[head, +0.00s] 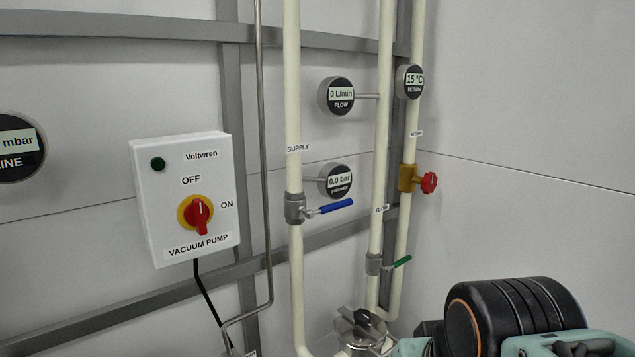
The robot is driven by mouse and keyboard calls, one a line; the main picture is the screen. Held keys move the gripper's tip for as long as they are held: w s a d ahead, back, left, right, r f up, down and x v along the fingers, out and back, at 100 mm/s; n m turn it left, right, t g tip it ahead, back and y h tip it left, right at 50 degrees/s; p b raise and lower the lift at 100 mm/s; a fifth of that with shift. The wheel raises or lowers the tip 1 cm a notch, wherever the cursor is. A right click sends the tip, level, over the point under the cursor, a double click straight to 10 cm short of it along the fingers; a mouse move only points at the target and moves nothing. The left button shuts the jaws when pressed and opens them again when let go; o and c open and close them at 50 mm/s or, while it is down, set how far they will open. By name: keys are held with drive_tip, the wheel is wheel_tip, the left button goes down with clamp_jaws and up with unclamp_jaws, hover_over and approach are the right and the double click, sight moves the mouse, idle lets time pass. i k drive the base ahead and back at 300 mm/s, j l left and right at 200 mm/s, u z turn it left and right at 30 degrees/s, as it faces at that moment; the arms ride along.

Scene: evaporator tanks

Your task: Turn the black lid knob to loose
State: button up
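A small black knob (362,317) sits on top of a round, shiny grey housing (352,330) at the bottom middle of the head view. It looks like a lid knob, but no marking for loose or tight can be read on it. The lower part of the housing is cut off by the picture's edge. My arm (515,315), black and pale green, fills the bottom right corner, to the right of the knob. My gripper's fingers do not show, and no contact with the knob is visible.
Cream pipes (293,100) stand behind the housing, with a blue-handled valve (335,206), a green-handled valve (402,261) and a red handwheel (428,183). A vacuum pump switch box (185,200) hangs on the left, its red knob pointing down. Round gauges (337,96) hang above.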

sight(361, 316)
drive_tip(key=z, duration=0.25)
drive_tip(key=i+l+z, duration=0.15)
drive_tip(key=i, duration=0.4)
drive_tip(key=k+j+z, duration=0.15)
drive_tip(key=j, duration=0.15)
drive_tip(key=j+z, duration=0.1)
drive_tip(key=j, duration=0.2)
